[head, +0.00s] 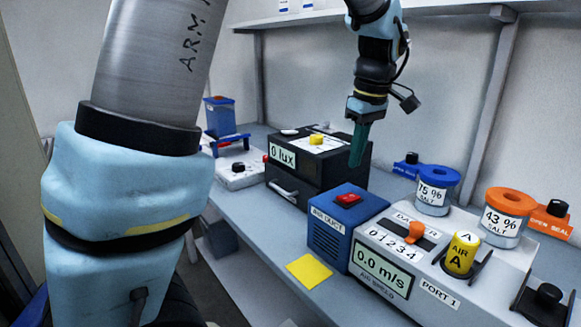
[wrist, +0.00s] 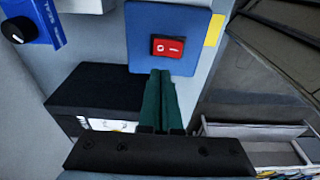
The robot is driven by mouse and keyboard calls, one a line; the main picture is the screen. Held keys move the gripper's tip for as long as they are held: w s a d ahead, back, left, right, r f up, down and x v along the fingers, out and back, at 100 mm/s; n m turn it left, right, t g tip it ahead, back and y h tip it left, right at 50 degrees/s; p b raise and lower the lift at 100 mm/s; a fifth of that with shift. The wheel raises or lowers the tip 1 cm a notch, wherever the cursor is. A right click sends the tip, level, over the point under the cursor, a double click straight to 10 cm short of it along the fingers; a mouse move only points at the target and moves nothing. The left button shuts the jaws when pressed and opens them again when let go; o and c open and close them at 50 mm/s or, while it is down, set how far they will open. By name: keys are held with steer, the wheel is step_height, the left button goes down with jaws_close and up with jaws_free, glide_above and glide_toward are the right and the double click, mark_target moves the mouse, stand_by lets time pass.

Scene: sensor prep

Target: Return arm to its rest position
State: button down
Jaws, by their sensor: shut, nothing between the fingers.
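My gripper (head: 358,146) hangs from my arm above the bench in the head view, pointing down, with green fingers. In the wrist view the two green fingers of my gripper (wrist: 158,102) lie side by side, shut, with nothing between them. In the head view it is in front of the right part of the black lux box (head: 318,174), above and behind the blue air duct box (head: 340,226). The red switch (wrist: 167,47) on the blue box shows just beyond the fingertips in the wrist view. I cannot tell the exact height.
A yellow square (head: 309,271) lies near the bench's front edge. A shelf (head: 290,18) runs above.

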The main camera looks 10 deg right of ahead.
steer(key=w+a+f+m, duration=0.1)
steer(key=a+f+m, duration=0.15)
steer(key=a, duration=0.55)
steer(key=w+a+f+m, duration=0.1)
steer(key=a+f, duration=0.3)
steer(key=a, duration=0.5)
steer(key=s+a+f+m, duration=0.1)
steer(key=s+a+f, duration=0.1)
steer(key=a, duration=0.4)
steer(key=s+a+f+m+h, duration=0.1)
steer(key=s+a+f+m, duration=0.1)
steer(key=a, duration=0.5)
steer(key=shift+s+f, duration=0.45)
steer(key=shift+s, duration=0.5)
